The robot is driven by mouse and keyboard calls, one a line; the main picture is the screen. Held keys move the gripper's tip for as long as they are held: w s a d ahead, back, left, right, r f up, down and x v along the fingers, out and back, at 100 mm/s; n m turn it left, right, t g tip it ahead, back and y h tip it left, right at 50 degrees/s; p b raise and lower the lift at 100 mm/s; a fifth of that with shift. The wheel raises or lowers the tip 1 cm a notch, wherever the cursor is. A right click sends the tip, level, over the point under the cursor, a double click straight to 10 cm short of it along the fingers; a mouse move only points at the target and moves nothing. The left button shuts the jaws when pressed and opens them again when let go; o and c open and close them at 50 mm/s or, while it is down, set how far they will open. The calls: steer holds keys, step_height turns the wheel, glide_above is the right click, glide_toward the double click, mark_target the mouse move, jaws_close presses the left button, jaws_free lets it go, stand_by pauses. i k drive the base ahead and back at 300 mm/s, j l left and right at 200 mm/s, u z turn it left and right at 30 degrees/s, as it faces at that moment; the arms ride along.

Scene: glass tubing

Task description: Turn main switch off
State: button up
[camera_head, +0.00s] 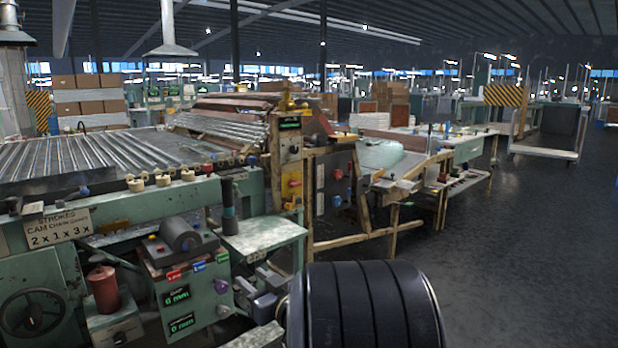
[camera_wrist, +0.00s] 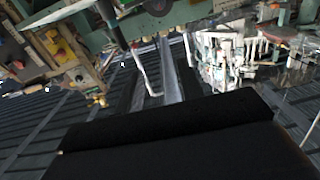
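No switch carries a readable "main" label, so I cannot tell which one is the main switch. In the head view, a yellow-framed control post (camera_head: 290,150) stands mid-picture with a red control (camera_head: 294,183) on its front. A grey panel (camera_head: 321,175) with small red and blue controls is just to its right. In the wrist view, a panel with yellow and red controls (camera_wrist: 60,48) shows at upper left, tilted. The black body of my gripper (camera_wrist: 165,135) fills the lower wrist view, apart from that panel. Its fingertips are not clearly distinguishable, and I see nothing held.
A green console (camera_head: 185,280) with displays and coloured buttons stands at lower left, beside a small green table (camera_head: 262,236). A roller bed (camera_head: 95,152) runs along the left. A wooden-legged bench (camera_head: 385,185) is right of the post. Open dark floor (camera_head: 530,250) lies at right.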

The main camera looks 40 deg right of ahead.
mark_target(292, 183)
steer(key=i+l, duration=0.2)
steer(key=l, duration=0.2)
steer(key=i+l, duration=0.2)
steer(key=l, duration=0.2)
steer(key=i+l, duration=0.2)
steer(key=l, duration=0.2)
steer(key=i+l, duration=0.2)
steer(key=l, duration=0.2)
steer(key=i+l, duration=0.2)
steer(key=l, duration=0.2)
steer(key=i+l, duration=0.2)
steer(key=l, duration=0.2)
